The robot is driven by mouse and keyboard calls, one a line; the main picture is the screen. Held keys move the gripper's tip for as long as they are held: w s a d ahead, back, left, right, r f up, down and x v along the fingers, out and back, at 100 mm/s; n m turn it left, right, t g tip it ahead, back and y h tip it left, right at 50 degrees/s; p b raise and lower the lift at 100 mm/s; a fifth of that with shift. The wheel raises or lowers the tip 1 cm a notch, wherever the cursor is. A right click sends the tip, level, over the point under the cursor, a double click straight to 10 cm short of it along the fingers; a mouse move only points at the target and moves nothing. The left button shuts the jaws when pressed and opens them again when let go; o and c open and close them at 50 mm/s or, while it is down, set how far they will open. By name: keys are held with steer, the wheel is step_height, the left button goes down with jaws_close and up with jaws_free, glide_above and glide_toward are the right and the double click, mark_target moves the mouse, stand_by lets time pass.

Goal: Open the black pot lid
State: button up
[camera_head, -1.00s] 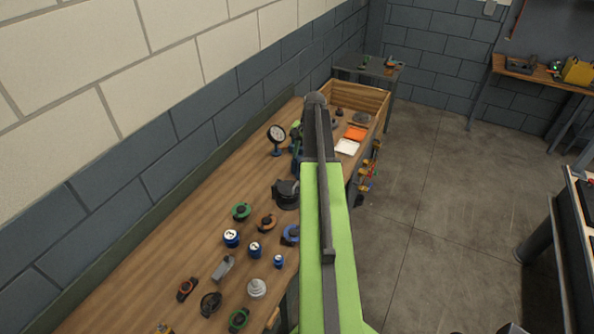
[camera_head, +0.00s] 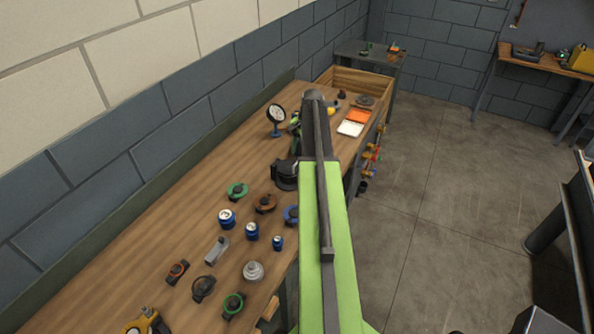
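A black, round, pot-like thing (camera_head: 284,174) stands on the wooden workbench (camera_head: 130,262), just left of my green arm. My arm hides its right side. I cannot make out clearly whether its top is a separate lid or how it sits. My arm reaches away from me over the bench's right edge, and its dark far link ends beyond the pot in the picture. I cannot make out my gripper's fingers in this view.
Cans (camera_head: 227,219), green and brown round parts (camera_head: 265,203) and a silver part (camera_head: 253,271) crowd the bench in front of the pot. A dial gauge (camera_head: 276,115) stands behind it. A wooden crate (camera_head: 355,82) sits at the far end. Open floor (camera_head: 430,200) lies right.

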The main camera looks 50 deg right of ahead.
mark_target(296, 163)
steer(key=f+b, duration=0.2)
steer(key=f, duration=0.1)
steer(key=w+f+b, duration=0.1)
steer(key=f, duration=0.1)
steer(key=shift+a, duration=0.1)
steer(key=shift+r, duration=0.1)
steer(key=shift+c, duration=0.4)
jaws_close()
steer(key=shift+s, duration=0.1)
stand_by(0.6)
